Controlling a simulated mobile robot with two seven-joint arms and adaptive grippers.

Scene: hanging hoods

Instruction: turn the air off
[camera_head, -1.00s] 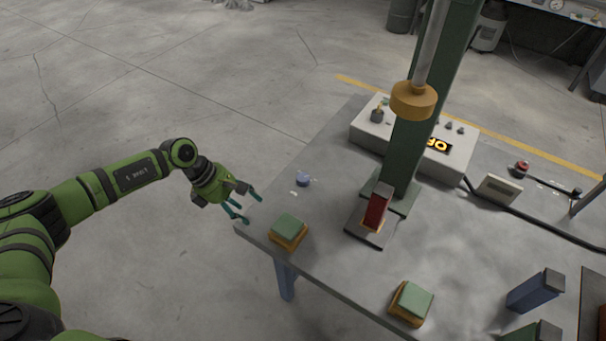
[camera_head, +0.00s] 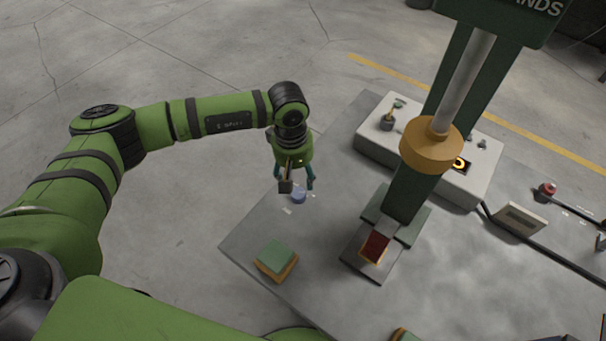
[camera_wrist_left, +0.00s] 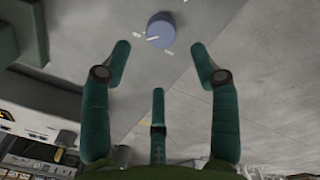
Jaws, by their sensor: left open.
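A small blue round knob (camera_head: 299,195) sits on the grey table near its left edge, with small pale marks beside it. It also shows in the left wrist view (camera_wrist_left: 160,30), at the top, with a white line on it. My left gripper (camera_head: 297,182) is open and empty, just above and beside the knob. In the left wrist view its fingers (camera_wrist_left: 160,55) are spread, with the knob just past the tips. I cannot tell from these frames whether they touch it. My right gripper is not in view.
A green press with an orange-yellow ram (camera_head: 430,146) stands on the table (camera_head: 325,220) to the right. A control box (camera_head: 470,185) with a lever and lit display is behind it. A green-topped block (camera_head: 277,258) lies near the front left edge. A red button (camera_head: 546,189) is far right.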

